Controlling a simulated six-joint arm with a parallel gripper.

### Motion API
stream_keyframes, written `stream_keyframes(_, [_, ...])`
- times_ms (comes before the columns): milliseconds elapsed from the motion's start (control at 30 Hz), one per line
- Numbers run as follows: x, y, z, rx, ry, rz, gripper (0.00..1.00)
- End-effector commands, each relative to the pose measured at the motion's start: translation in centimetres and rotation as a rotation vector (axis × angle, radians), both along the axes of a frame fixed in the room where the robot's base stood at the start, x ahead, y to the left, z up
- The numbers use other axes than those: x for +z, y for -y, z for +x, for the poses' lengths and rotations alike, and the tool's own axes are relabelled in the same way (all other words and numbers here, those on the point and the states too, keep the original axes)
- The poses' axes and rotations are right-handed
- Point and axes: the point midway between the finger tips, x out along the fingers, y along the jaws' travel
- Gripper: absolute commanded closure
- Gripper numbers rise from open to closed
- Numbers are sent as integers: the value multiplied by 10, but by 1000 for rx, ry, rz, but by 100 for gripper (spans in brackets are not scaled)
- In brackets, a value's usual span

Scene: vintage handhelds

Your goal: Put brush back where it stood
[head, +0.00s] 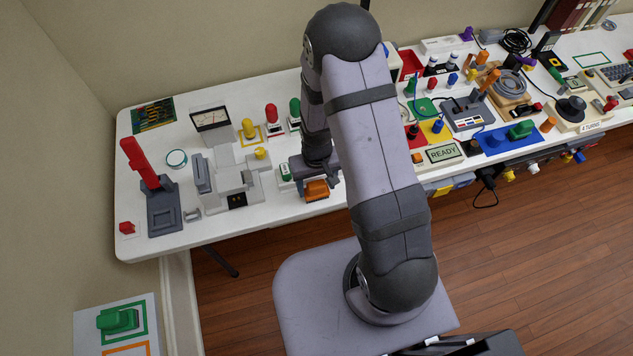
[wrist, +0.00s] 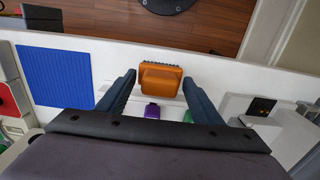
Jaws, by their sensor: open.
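An orange brush (wrist: 160,78) with a dark bristle edge lies at the table's front edge in the wrist view. It also shows in the head view (head: 317,190), just in front of my gripper. My gripper (wrist: 159,78) is open, with one dark finger on each side of the brush. The fingertips are close to its sides; I cannot tell whether they touch it or sit above it. A green brush-like block (head: 118,320) stands inside a green outline on a white sheet (head: 90,344) at the lower left. An orange outline (head: 127,348) beside it looks empty where visible.
The white table (head: 270,208) is crowded on the right with coloured parts and a READY display (head: 443,154). A grey machine (head: 228,180) and a red-lever device (head: 163,208) stand on the left. A purple piece (wrist: 152,111) lies between my fingers' bases in the wrist view.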

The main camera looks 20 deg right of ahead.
Motion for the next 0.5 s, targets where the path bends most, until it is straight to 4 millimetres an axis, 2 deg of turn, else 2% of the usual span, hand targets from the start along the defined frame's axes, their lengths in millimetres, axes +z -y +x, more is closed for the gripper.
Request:
stream_keyframes(267, [11, 0, 1, 0, 3, 0, 40])
stream_keyframes(500, [38, 0, 2, 0, 5, 0, 40])
